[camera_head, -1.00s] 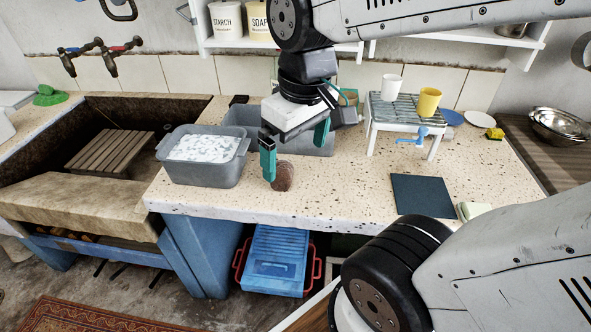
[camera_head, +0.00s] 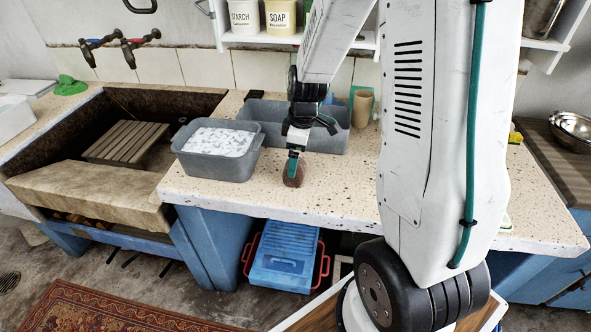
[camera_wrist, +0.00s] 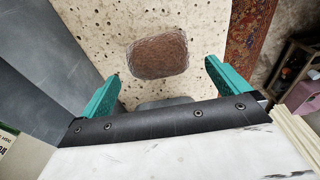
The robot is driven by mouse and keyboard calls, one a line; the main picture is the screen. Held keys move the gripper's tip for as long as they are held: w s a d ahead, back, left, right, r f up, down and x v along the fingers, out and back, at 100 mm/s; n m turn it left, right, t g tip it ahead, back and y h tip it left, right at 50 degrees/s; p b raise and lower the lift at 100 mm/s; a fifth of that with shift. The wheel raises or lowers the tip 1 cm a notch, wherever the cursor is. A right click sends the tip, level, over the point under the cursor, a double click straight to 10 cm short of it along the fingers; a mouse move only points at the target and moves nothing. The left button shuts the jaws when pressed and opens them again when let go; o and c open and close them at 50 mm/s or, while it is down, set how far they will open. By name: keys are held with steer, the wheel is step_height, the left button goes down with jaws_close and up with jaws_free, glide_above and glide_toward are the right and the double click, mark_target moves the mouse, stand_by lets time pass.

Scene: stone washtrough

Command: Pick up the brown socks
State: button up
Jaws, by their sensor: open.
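The brown socks (camera_head: 294,174) are a rounded brown bundle lying on the speckled stone counter, in front of the grey basins. In the wrist view the bundle (camera_wrist: 158,55) lies ahead of and between my two green fingers, apart from both. My gripper (camera_head: 293,163) is over the bundle in the head view, and one green finger overlaps it there. In the wrist view my gripper (camera_wrist: 160,85) is open and empty. My arm hides the right part of the counter in the head view.
A grey tub (camera_head: 216,166) of white suds stands left of the socks. A grey basin (camera_head: 335,135) stands behind, close to my gripper. The stone sink (camera_head: 60,140) is at the left. The counter's front edge is near the socks.

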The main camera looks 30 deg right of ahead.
steer(key=f, duration=0.5)
steer(key=shift+w+a+f, duration=0.25)
steer(key=shift+w+a, duration=0.05)
steer(key=shift+w, duration=0.05)
steer(key=c, duration=1.1)
